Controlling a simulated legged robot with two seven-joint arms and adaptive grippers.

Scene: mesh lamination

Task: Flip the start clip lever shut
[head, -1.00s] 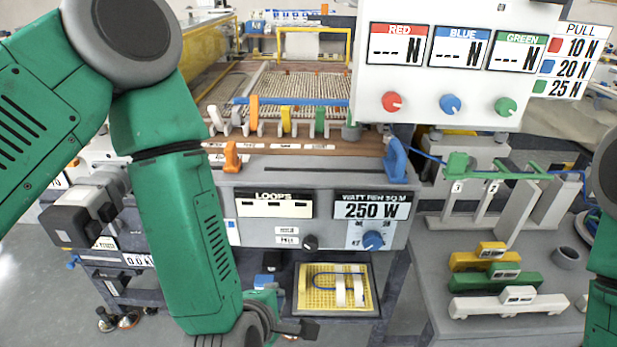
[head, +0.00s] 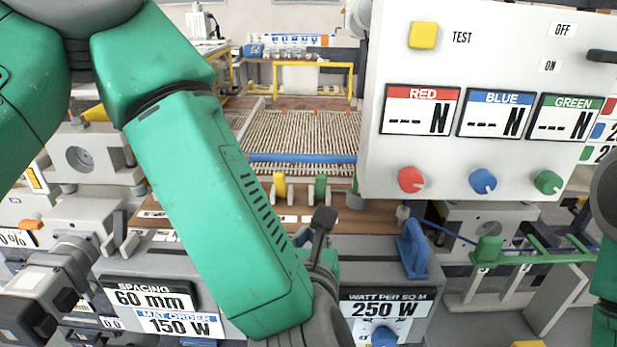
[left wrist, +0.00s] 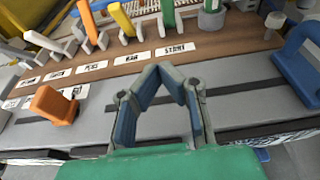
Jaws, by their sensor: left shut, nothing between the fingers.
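A row of clip levers stands along the brown board. In the head view I see a yellow lever (head: 280,187) and a green lever (head: 320,188); my left arm hides those to the left. In the left wrist view an orange lever (left wrist: 89,22), a yellow lever (left wrist: 122,20) and the green lever (left wrist: 168,14) stand behind printed labels. The START label (left wrist: 175,48) is the rightmost, in front of the green lever; I cannot tell for sure which lever is the start clip. My left gripper (head: 323,218), also in the left wrist view (left wrist: 161,70), is shut and empty, in front of the labels.
A blue handle (head: 412,250) stands to the right of my left gripper. A grey post (head: 355,198) stands beside the green lever. The white panel (head: 455,165) hangs over the right side. An orange toggle (left wrist: 55,104) sits on the grey ledge.

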